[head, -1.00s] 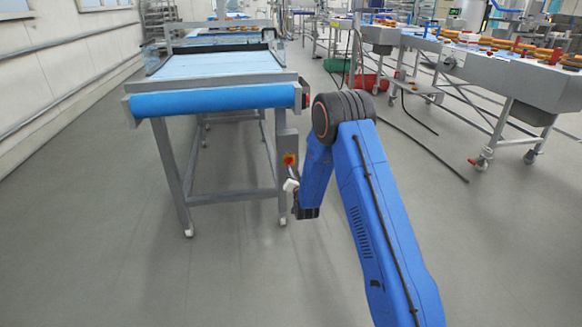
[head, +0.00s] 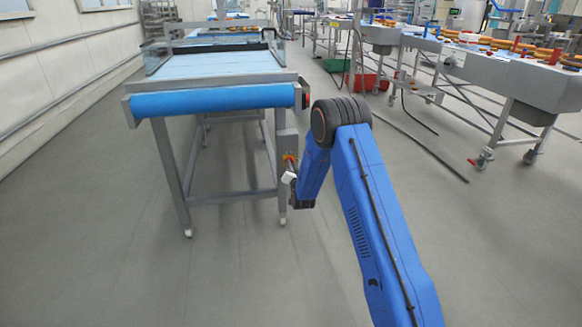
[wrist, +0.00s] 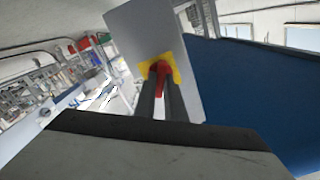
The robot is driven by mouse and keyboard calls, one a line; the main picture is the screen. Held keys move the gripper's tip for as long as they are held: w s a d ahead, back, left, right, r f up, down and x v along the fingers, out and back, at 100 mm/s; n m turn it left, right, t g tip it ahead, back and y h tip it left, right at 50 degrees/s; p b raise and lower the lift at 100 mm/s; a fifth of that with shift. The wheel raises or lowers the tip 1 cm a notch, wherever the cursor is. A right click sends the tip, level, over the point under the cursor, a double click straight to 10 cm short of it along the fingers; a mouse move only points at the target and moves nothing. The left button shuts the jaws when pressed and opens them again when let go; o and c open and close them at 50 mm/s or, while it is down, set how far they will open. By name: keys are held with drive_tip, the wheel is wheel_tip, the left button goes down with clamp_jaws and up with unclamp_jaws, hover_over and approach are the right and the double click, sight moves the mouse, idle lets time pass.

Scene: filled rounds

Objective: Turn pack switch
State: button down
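The pack switch (wrist: 162,72) is a red handle on a yellow plate, fixed to a grey box, in the middle of the wrist view. In the head view the box (head: 287,145) hangs on the near right leg of the blue-belt conveyor, and the switch shows only as a small orange-red spot, partly hidden by my gripper. My gripper (wrist: 162,88) is at the switch, its two dark fingers apart with the red handle between their tips. Whether the fingers touch the handle is hard to tell. The gripper also shows in the head view (head: 289,178).
The conveyor (head: 212,100) with its blue belt stands just left of my arm. Another line (head: 515,80) carrying food stands at right, with a red crate (head: 368,82) and a green crate (head: 336,65) behind. A dark cable lies on the floor. The floor in front is clear.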

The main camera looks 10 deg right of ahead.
drive_tip(key=shift+m, duration=2.9)
drive_tip(key=shift+d, duration=0.1)
drive_tip(key=c, duration=1.8)
unclamp_jaws()
drive_tip(key=shift+s, duration=0.1)
drive_tip(key=s, duration=1.7)
drive_tip(key=shift+s+f, duration=0.1)
